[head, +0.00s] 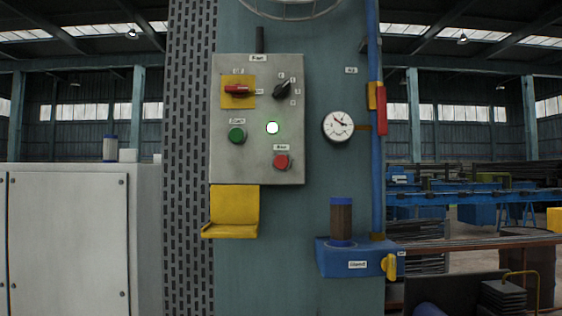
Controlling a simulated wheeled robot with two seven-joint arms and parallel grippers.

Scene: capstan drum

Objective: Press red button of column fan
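A grey control box (258,170) is mounted on the blue-green column, in the middle of the head view. The red button (282,162) is at its lower right, under a small white label. A green button (237,135) is at the left, and a lit white-green lamp (272,128) is between them. A red rotary switch (237,89) on a yellow plate is at the upper left, and a black selector knob (282,89) is at the upper right. Neither of my grippers is in view. Nothing covers the red button.
A yellow bracket (234,210) juts out below the box. A round gauge (338,126), a blue pipe (374,60) with a red lever (381,110), and a blue unit (350,258) with a yellow valve handle (389,266) are on the right. A white cabinet (68,240) stands at left.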

